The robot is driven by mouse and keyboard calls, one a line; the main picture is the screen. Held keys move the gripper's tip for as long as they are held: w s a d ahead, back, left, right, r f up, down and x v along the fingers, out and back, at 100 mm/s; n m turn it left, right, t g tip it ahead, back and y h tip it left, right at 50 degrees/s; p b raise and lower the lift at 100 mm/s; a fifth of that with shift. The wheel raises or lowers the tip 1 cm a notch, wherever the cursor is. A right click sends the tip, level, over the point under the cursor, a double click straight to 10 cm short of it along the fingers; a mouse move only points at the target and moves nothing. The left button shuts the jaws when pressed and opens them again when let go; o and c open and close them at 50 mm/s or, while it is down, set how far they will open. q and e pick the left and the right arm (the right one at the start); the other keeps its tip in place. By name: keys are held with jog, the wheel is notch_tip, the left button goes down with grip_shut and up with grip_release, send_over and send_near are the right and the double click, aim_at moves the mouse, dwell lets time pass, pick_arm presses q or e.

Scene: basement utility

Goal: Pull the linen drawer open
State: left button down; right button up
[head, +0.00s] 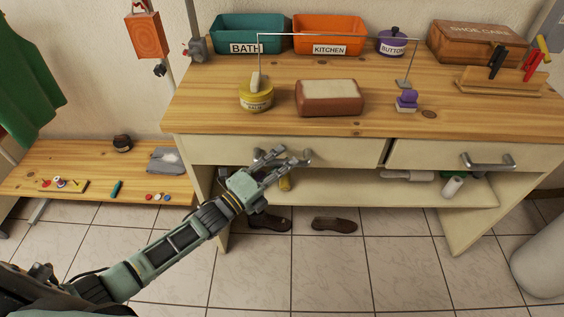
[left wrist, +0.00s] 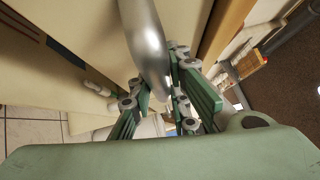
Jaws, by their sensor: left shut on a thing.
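The workbench has two cream drawers under its wooden top, a left drawer (head: 345,151) and a right drawer (head: 435,153). No label shows on either front, so I cannot tell by name which is the linen drawer. My left gripper (head: 284,160) is at the left drawer's metal bar handle (head: 306,154), its fingers shut on it and hiding part of it. In the left wrist view the handle (left wrist: 146,45) runs between the green fingers (left wrist: 160,95). The left drawer looks shut or nearly so. My right gripper is not in view.
On the bench top stand a teal bath bin (head: 247,34), an orange kitchen bin (head: 329,34), a yellow tin (head: 256,96) and a brown-and-cream block (head: 329,98). A lower shelf (head: 350,190) and shoes (head: 334,224) lie below. Tiled floor in front is clear.

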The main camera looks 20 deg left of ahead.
pick_arm(q)
jog(key=shift+s, duration=0.15)
jog(key=shift+s+d+p, duration=0.1)
jog(key=shift+s+p, duration=0.2)
jog(key=s+d+p, duration=0.2)
jog(key=s+p, duration=0.1)
jog(key=s, duration=0.7)
jog(key=s+d+p, duration=0.3)
jog(key=s, duration=0.7)
jog(key=shift+d+f, duration=0.15)
jog(key=shift+d, duration=0.15)
jog(key=shift+w, duration=0.1)
jog(key=c, duration=1.6)
grip_release()
jog(key=shift+c, duration=0.2)
